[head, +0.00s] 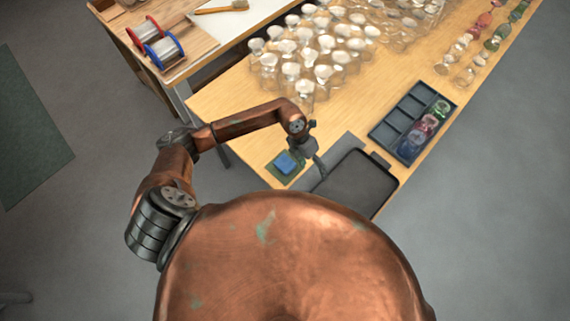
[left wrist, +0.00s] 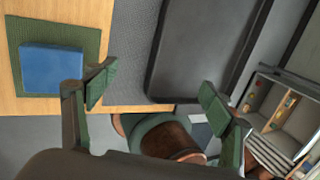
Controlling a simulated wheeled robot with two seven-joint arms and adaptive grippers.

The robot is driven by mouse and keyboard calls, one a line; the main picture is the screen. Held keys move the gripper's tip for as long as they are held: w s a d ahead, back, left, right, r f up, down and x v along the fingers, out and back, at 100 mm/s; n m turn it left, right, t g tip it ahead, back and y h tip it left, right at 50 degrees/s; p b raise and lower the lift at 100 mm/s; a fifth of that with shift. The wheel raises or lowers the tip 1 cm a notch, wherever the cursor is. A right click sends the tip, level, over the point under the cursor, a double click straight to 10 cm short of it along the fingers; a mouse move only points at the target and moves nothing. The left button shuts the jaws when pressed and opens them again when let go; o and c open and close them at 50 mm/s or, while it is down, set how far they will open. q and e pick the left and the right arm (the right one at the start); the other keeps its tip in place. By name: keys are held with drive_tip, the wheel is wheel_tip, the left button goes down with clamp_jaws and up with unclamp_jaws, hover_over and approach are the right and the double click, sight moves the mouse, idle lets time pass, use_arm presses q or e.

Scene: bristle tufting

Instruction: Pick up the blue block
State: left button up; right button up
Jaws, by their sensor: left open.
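The blue block (head: 286,163) lies on a small green mat (head: 275,172) near the table's front edge. In the left wrist view the block (left wrist: 52,69) is at the left on the green mat (left wrist: 92,42). My left gripper (head: 314,172) is just right of the block in the head view. In the left wrist view its two green-padded fingers (left wrist: 155,90) are apart, with nothing held between them. The block lies outside the fingers, left of the left one. My right gripper is not in view.
A black tray (head: 355,184) on a grey mat (head: 343,146) lies right of the green mat. A compartment box (head: 388,128) with colored pieces is beyond it. Several clear glass vessels (head: 291,70) crowd the back. The wooden table (head: 232,97) has free room left of center.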

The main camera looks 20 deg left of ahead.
sight(285, 163)
use_arm(q)
drive_tip(key=a+y, duration=0.1)
drive_tip(key=a, duration=0.3)
drive_tip(key=w+a+f+y, duration=0.1)
drive_tip(key=a+y, duration=0.1)
drive_tip(key=a, duration=0.2)
drive_tip(key=a+y, duration=0.2)
drive_tip(key=a, duration=0.2)
drive_tip(key=shift+w+f+g, duration=0.25)
drive_tip(key=shift+w+g, duration=0.05)
drive_tip(key=shift+w, duration=0.05)
drive_tip(key=shift+s+a+f, duration=0.1)
drive_tip(key=shift+a+f, duration=0.05)
drive_tip(key=shift+f, duration=0.25)
drive_tip(key=f, duration=0.2)
drive_tip(key=f+p, duration=0.1)
drive_tip(key=f, duration=0.3)
drive_tip(key=shift+s+f+p, duration=0.25)
drive_tip(key=shift+f+p, duration=0.05)
drive_tip(key=shift+c, duration=0.3)
drive_tip(key=c, duration=1.2)
